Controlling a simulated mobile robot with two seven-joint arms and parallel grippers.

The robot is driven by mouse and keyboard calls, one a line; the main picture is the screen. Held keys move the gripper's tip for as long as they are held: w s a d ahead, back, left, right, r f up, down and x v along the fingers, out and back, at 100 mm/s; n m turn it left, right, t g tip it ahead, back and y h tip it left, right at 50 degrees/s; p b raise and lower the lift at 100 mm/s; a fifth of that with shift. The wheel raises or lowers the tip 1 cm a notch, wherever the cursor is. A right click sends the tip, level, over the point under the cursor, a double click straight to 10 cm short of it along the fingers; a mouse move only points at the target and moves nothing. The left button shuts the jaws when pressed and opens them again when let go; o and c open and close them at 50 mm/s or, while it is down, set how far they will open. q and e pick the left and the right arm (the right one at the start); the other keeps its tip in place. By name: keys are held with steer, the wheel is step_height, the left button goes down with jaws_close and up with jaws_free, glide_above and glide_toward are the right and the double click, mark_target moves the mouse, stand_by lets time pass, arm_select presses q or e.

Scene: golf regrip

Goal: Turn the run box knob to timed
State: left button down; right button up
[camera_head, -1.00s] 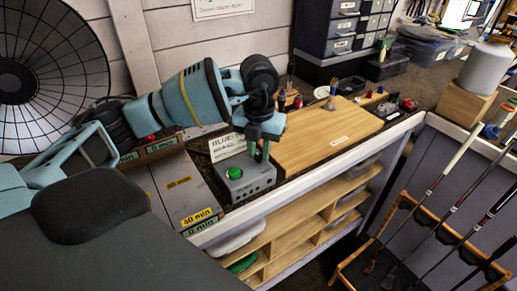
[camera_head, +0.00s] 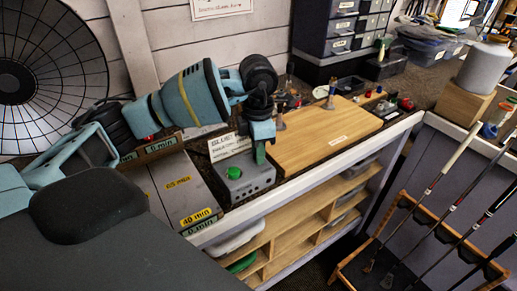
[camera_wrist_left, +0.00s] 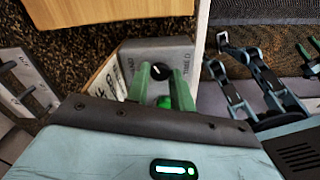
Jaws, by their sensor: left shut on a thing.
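The run box (camera_head: 246,184) is a small grey box at the bench's front edge, with a green round button (camera_head: 234,173) on top. In the left wrist view its face (camera_wrist_left: 170,52) carries lettering on both sides of a black knob (camera_wrist_left: 158,72) with a white mark; the right-hand word reads TIMED. My left gripper (camera_head: 260,153) points down onto the box. In the wrist view its two green fingers (camera_wrist_left: 161,88) are shut on the knob, one on each side. I cannot tell exactly where the white mark points.
A grey box with minute labels (camera_head: 179,190) stands left of the run box. A small sign (camera_head: 229,146) stands behind it. A wooden board (camera_head: 325,135) lies to its right. Several golf clubs (camera_head: 437,188) lean in a rack at the right.

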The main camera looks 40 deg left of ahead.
arm_select(q)
steer(key=m, duration=0.3)
steer(key=shift+m, duration=0.3)
steer(key=m+b, duration=0.1)
steer(key=m, duration=0.2)
steer(key=shift+f+m, duration=0.1)
steer(key=shift+m, duration=0.2)
steer(key=m+b, duration=0.2)
steer(key=m, duration=0.4)
steer(key=m+b, duration=0.1)
steer(key=m, duration=0.4)
steer(key=shift+m+b, duration=0.4)
steer(key=m+b, duration=0.1)
steer(key=m, duration=0.2)
steer(key=shift+m, duration=0.7)
arm_select(e)
steer(key=s+f+g, duration=0.1)
steer(key=s+f, duration=0.3)
steer(key=f, duration=0.4)
steer(key=shift+s+a+g, duration=0.15)
steer(key=shift+s+g, duration=0.15)
steer(key=shift+s, duration=0.05)
arm_select(q)
steer(key=shift+b, duration=0.3)
arm_select(e)
steer(key=shift+r, duration=0.1)
arm_select(q)
steer(key=c, duration=1.2)
jaws_free()
steer(key=shift+c, duration=0.2)
